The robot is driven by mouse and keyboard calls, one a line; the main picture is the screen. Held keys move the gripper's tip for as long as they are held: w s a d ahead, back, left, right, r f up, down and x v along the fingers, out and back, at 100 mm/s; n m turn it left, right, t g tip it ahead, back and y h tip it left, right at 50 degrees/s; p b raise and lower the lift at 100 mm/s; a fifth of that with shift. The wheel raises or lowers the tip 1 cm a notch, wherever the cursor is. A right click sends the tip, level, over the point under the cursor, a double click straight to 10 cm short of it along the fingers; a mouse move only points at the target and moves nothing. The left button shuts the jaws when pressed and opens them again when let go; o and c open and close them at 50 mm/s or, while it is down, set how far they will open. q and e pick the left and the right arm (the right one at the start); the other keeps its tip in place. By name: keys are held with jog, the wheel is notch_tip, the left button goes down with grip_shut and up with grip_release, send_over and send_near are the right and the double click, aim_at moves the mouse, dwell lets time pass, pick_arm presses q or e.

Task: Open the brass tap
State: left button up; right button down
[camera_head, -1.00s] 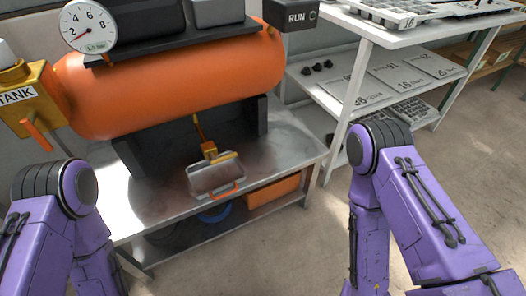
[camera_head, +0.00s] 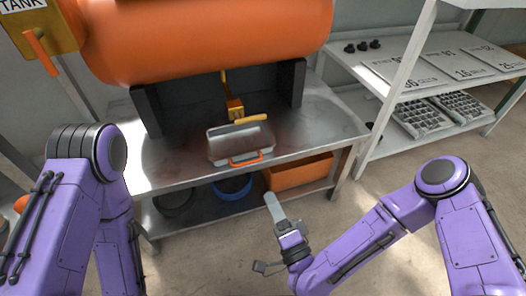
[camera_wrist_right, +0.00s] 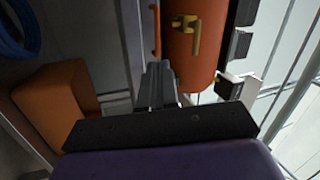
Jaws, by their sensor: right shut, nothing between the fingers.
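The brass tap (camera_head: 235,108) hangs under the orange tank (camera_head: 205,35), with its yellow lever (camera_head: 250,119) lying sideways to the right. In the right wrist view the tap (camera_wrist_right: 186,21) shows against the tank, beyond the fingers. A metal drip pan (camera_head: 222,147) with an orange handle sits below the tap on the bench. My right gripper (camera_head: 271,199) is shut and empty, in front of and below the bench edge, apart from the tap. It also shows in the right wrist view (camera_wrist_right: 158,72). My left arm is at the left; its gripper is out of view.
The metal bench (camera_head: 180,176) has an orange bin (camera_head: 300,174) and a blue coil (camera_head: 233,187) on its lower shelf. A yellow block with an orange lever (camera_head: 41,50) is at the upper left. A white shelf rack (camera_head: 388,108) stands right. Floor between is clear.

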pick_arm(q)
jog(key=shift+s+f+g+b, duration=0.35)
jog(key=shift+s+f, duration=0.1)
jog(key=shift+f, duration=0.4)
pick_arm(e)
jog(key=r+m+t, duration=0.1)
jog(key=w+d+r+m+t+h, duration=0.1)
jog(key=r+m+t, duration=0.1)
jog(key=r+t, duration=0.1)
jog(key=shift+w+d+m+h, duration=0.15)
jog(key=shift+d+m+h, duration=0.1)
jog(key=shift+m+h, duration=0.05)
pick_arm(q)
jog(key=shift+m, duration=0.3)
pick_arm(e)
jog(key=x, duration=1.4)
